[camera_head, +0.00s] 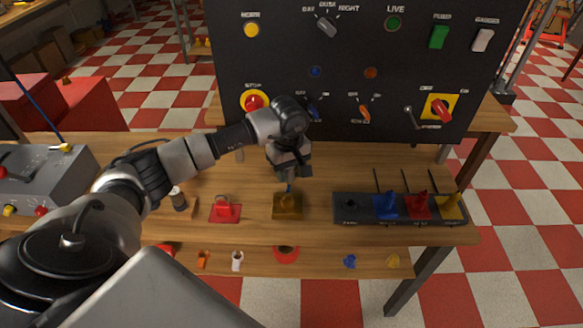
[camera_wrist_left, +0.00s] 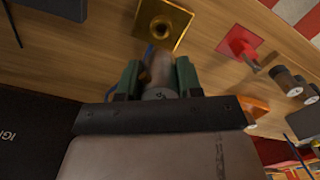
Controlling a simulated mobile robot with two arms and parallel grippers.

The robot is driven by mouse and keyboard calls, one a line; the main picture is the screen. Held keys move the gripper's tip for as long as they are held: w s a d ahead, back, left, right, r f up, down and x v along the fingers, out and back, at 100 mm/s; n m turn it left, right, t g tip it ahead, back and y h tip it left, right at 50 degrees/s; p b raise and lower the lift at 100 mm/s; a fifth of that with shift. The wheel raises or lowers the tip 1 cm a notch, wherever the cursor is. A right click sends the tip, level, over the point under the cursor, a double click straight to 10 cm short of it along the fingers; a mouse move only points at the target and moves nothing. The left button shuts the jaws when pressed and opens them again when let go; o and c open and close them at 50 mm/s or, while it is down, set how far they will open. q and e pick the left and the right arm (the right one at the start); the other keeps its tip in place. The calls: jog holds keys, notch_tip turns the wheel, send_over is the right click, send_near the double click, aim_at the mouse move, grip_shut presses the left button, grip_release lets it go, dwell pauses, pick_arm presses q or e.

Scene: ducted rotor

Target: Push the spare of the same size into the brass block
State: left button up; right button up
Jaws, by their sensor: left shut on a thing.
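The brass block (camera_head: 287,207) sits on the table in front of the panel. In the left wrist view the block (camera_wrist_left: 178,40) shows a raised collar with a dark hole. My left gripper (camera_head: 289,174) is above the block, pointing down. In the wrist view its two green fingers (camera_wrist_left: 157,80) are shut on a grey-brown cylindrical spare (camera_wrist_left: 160,66). A thin blue piece shows beyond the spare, toward the block. I cannot tell whether it touches the block or enters the hole. The spare's far end is partly hidden. My right gripper is not in view.
A red block (camera_head: 225,210) and a dark cylinder (camera_head: 179,199) stand left of the brass block. A black rack (camera_head: 366,218) with blue, red and yellow pieces stands to the right. The black switch panel (camera_head: 340,75) rises behind. A lower shelf holds small coloured parts.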

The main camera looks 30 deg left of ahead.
aim_at(288, 182)
pick_arm(q)
jog(key=shift+a+f, duration=0.15)
jog(key=shift+a, duration=0.35)
jog(key=shift+w+d, duration=0.1)
jog(key=shift+d, duration=0.2)
jog(key=shift+f+b, duration=0.15)
jog(key=shift+b, duration=0.3)
notch_tip(288, 182, down, 4)
jog(key=b, duration=0.3)
jog(key=shift+f+b, duration=0.15)
jog(key=shift+b, duration=0.25)
jog(key=shift+f+b, duration=0.35)
jog(key=shift+f, duration=0.1)
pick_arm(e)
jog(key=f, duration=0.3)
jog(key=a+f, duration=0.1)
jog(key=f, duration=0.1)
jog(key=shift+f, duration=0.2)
